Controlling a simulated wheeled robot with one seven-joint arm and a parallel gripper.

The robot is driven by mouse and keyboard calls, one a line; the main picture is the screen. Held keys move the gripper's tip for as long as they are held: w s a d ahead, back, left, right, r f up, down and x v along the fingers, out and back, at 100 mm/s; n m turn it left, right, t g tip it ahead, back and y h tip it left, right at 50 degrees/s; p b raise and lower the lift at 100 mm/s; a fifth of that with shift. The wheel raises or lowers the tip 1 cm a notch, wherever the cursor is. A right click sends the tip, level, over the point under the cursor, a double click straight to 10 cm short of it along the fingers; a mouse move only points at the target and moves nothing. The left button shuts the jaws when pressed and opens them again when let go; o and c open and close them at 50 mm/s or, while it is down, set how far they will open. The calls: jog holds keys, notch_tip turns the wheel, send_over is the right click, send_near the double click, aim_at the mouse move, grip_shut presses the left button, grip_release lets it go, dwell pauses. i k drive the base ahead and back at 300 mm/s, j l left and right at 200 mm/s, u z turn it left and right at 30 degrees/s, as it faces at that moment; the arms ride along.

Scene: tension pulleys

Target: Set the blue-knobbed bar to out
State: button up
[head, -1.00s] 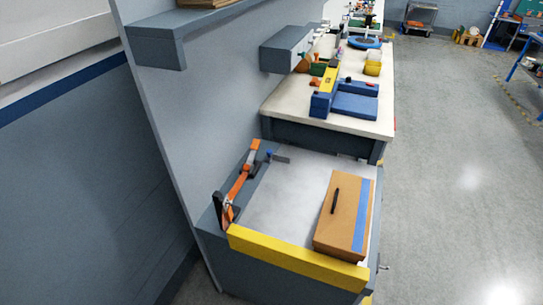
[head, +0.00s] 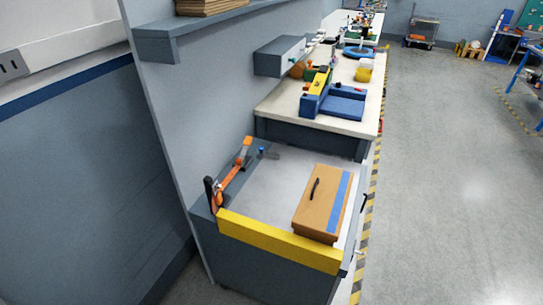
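A small blue knob (head: 262,149) shows near the back left corner of the nearest worktop. A short grey bar (head: 271,155) runs right from beside it. This looks like the blue-knobbed bar, but it is too small to tell its exact setting. An orange lever-like piece (head: 229,178) with dark ends lies along the left edge of the same worktop, just left of the blue knob. My gripper is not in view.
A brown box (head: 315,205) with a blue stripe and a black handle sits on the worktop's right side. A yellow bar (head: 280,242) edges the front. A farther bench holds a blue fixture (head: 343,105). A wall stands at left; open floor (head: 450,180) lies right.

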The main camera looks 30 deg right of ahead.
aim_at(263, 153)
jog(key=k+l+u, duration=0.1)
jog(key=u, duration=1)
jog(key=i+l, duration=0.1)
jog(key=l, duration=2.5)
jog(key=i+l+u, duration=0.1)
jog(key=l, duration=2.55)
